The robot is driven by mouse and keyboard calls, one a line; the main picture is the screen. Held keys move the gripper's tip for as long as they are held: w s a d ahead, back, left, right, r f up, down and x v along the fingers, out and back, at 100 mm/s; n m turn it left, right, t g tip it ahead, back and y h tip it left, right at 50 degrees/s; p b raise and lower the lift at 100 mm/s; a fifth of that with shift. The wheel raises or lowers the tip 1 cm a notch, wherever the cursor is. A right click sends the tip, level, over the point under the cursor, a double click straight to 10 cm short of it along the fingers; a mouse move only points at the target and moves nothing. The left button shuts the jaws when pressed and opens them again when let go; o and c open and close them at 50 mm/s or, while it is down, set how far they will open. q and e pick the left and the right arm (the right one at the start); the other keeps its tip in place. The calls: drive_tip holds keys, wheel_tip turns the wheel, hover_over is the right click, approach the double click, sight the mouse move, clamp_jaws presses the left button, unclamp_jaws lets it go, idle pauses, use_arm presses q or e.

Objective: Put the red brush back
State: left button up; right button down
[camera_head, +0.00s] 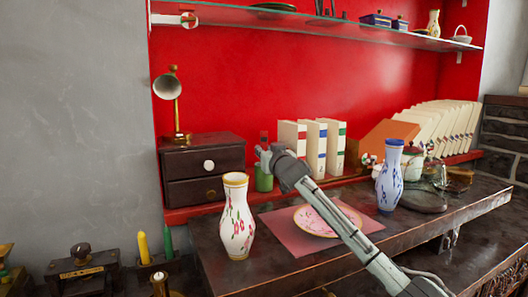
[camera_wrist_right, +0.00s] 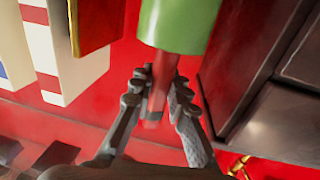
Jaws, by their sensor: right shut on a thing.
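The red brush (camera_wrist_right: 157,92) is a thin red stick between the fingers of my right gripper (camera_wrist_right: 160,95), which is shut on it. In the head view its red top (camera_head: 264,136) shows just above the gripper (camera_head: 265,155). The green cup (camera_head: 264,181) stands directly below the gripper, to the right of the dark drawer box. In the wrist view the brush runs up to the edge of the green cup (camera_wrist_right: 178,22). Its lower end is hidden there, so I cannot tell how deep it sits. My left gripper is not in view.
The dark drawer box (camera_head: 203,168) stands close on the left. White books (camera_head: 306,142) stand to the right. In front are a floral vase (camera_head: 238,222), a pink plate (camera_head: 318,222) and a blue vase (camera_head: 390,178). A glass shelf (camera_head: 325,25) hangs above.

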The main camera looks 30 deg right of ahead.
drive_tip(key=shift+f, duration=0.15)
drive_tip(key=c, duration=1.5)
unclamp_jaws()
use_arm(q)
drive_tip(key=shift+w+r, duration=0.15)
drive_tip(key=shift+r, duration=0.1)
use_arm(e)
drive_tip(key=shift+s, duration=0.1)
drive_tip(key=s, duration=0.2)
drive_tip(key=shift+s+a, duration=0.3)
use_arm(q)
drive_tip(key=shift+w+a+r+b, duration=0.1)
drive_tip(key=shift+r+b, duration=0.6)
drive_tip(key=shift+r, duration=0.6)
use_arm(e)
drive_tip(key=shift+s+a+r, duration=0.1)
drive_tip(key=shift+s+a, duration=0.15)
drive_tip(key=shift+s, duration=1.25)
drive_tip(key=shift+s+a+r, duration=0.1)
drive_tip(key=shift+s+a, duration=0.2)
drive_tip(key=shift+s, duration=1.2)
drive_tip(key=shift+s+a, duration=0.25)
drive_tip(key=shift+s, duration=1.25)
